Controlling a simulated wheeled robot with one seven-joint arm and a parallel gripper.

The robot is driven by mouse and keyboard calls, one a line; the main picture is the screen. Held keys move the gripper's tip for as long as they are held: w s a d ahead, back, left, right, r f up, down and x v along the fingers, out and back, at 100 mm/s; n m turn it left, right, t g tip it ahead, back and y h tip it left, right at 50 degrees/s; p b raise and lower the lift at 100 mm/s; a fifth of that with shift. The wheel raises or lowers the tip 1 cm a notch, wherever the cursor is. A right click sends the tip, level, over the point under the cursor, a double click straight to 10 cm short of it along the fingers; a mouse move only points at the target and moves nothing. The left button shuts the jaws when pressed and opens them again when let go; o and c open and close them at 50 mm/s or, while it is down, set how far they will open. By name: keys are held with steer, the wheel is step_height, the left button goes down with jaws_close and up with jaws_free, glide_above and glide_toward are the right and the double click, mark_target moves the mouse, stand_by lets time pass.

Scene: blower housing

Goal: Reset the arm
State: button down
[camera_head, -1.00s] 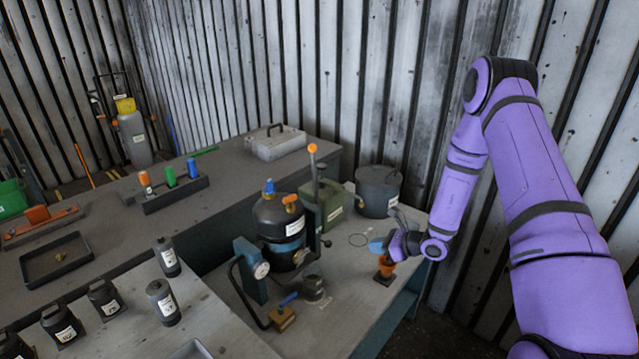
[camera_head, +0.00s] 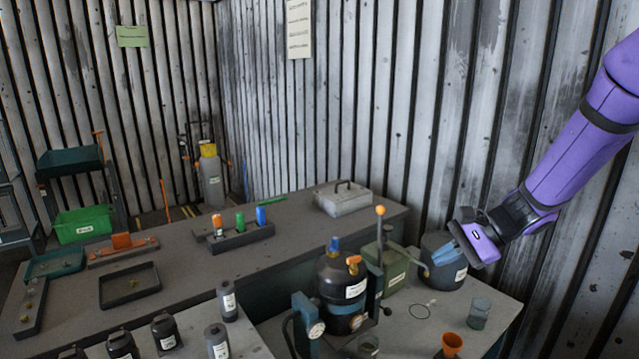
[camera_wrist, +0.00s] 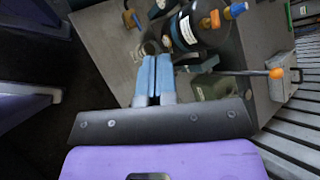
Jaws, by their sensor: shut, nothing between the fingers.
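My purple arm comes in from the right in the head view. My gripper (camera_head: 432,266) hangs in the air in front of the dark grey lidded pot (camera_head: 457,281), above the side table, with its blue fingers pointing left. In the wrist view the two blue fingers (camera_wrist: 155,78) lie side by side, closed, with nothing between them. Below them are the black tank (camera_wrist: 205,22) with blue and orange fittings and the green box (camera_wrist: 212,86).
The side table (camera_head: 410,335) also bears an orange funnel (camera_head: 450,344) and a clear beaker (camera_head: 478,313). The long bench (camera_head: 190,270) holds trays, colored bottles and a grey case (camera_head: 343,199). Corrugated walls stand close behind.

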steer(key=s+d+r+n+t+h, duration=0.1)
steer(key=s+r+n+h, duration=0.2)
steer(key=s, duration=0.5)
steer(key=s+d+r+n+t+h, duration=0.1)
steer(key=s+d+r+n+h, duration=0.1)
steer(key=s+r+n, duration=0.3)
steer(key=s+d+r+n+t+h, duration=0.1)
steer(key=s+r+n+h, duration=0.3)
steer(key=s+r, duration=0.4)
steer(key=shift+s+d+r+h, duration=0.15)
steer(key=shift+s+d+h, duration=0.45)
steer(key=shift+s, duration=1.15)
steer(key=shift+d, duration=0.15)
